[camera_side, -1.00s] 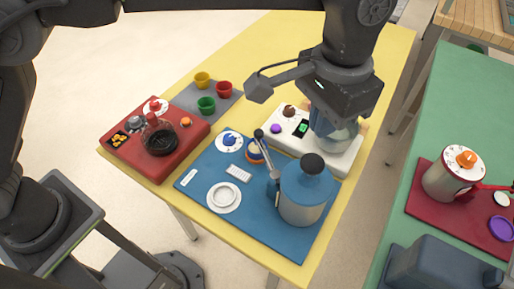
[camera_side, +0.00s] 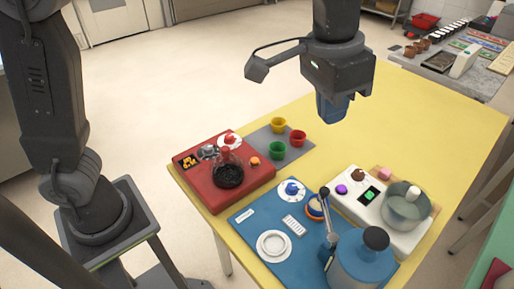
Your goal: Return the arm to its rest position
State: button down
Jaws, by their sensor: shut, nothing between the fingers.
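My gripper (camera_side: 332,110) hangs pointing down over the yellow table (camera_side: 430,100), with its blue fingers shut and nothing between them. It is in the air, clear of the things on the table. The camera bracket sticks out to its left. My arm comes down from the top of the picture, and its upper part is out of view.
Below stand a red station (camera_side: 245,185) with a dark glass flask, a grey mat (camera_side: 295,150) with yellow, red and green cups, a blue mat (camera_side: 255,225) with a blue canister (camera_side: 362,265), and a white machine (camera_side: 375,225). The table's far right is bare.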

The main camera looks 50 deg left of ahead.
jog(key=s+a+n+t, duration=0.1)
jog(key=s+a, duration=0.3)
jog(key=a, duration=0.3)
jog(key=s+a+n+t, duration=0.1)
jog(key=s+a, duration=0.2)
jog(key=a, duration=0.5)
jog(key=s+a+f+n+t+y, duration=0.1)
jog(key=s+a+f+n+t, duration=0.1)
jog(key=s+a+f, duration=0.3)
jog(key=s+a, duration=0.1)
jog(key=s, duration=0.2)
jog(key=shift+a+f, duration=0.35)
dwell(0.3)
